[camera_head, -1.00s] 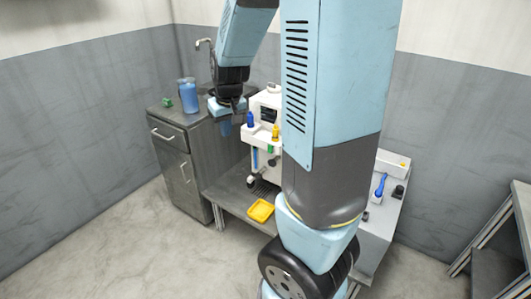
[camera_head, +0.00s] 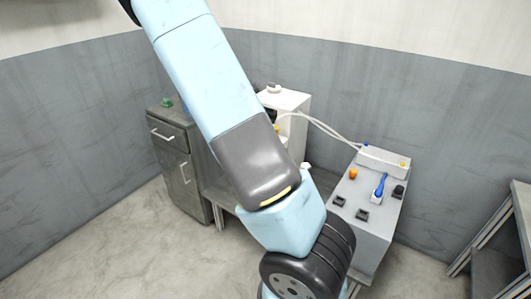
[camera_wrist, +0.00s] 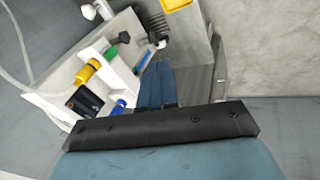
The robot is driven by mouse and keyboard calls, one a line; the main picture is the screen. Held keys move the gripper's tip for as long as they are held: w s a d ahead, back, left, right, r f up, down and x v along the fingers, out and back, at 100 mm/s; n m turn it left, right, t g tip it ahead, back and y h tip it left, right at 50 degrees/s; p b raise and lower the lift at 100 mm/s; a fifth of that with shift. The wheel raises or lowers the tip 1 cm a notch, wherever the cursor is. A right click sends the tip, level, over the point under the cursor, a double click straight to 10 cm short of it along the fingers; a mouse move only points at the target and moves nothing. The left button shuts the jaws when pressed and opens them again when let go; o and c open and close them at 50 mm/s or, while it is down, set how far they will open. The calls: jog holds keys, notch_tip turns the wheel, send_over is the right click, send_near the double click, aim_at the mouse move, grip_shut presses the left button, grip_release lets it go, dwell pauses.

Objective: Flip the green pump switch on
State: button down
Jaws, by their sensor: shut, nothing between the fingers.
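In the wrist view, a small green part (camera_wrist: 110,53) sits on the white machine (camera_wrist: 62,75), beside a yellow knob (camera_wrist: 85,74). I cannot tell whether it is the pump switch or which way it is set. Another green item (camera_head: 167,102) stands on the grey cabinet in the head view. My gripper (camera_wrist: 158,66) is shut and empty, with its blue fingers close together. In the wrist view its tips are near the machine's edge, right of the green part; I cannot tell whether they touch anything. My arm hides the gripper in the head view.
Black (camera_wrist: 87,101) and blue (camera_wrist: 121,103) parts are near the yellow knob. A yellow tray (camera_wrist: 176,4) shows beyond. A grey console (camera_head: 377,225) at right carries a blue lever (camera_head: 380,187), an orange knob (camera_head: 353,174) and black switches. Pale hoses (camera_head: 325,124) run between machine and console.

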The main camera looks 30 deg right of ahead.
jog(key=w+d+f+n+h, duration=0.3)
jog(key=w+d+f+h, duration=0.1)
jog(key=d, duration=0.3)
jog(key=shift+w+f+t, duration=0.25)
jog(key=shift+f+t, duration=0.15)
jog(key=shift+f, duration=0.45)
jog(key=d+r+x, duration=0.1)
jog(key=x, duration=1.2)
jog(key=shift+w+d+r, duration=0.3)
jog(key=shift+w+d, duration=0.05)
jog(key=shift+d, duration=0.1)
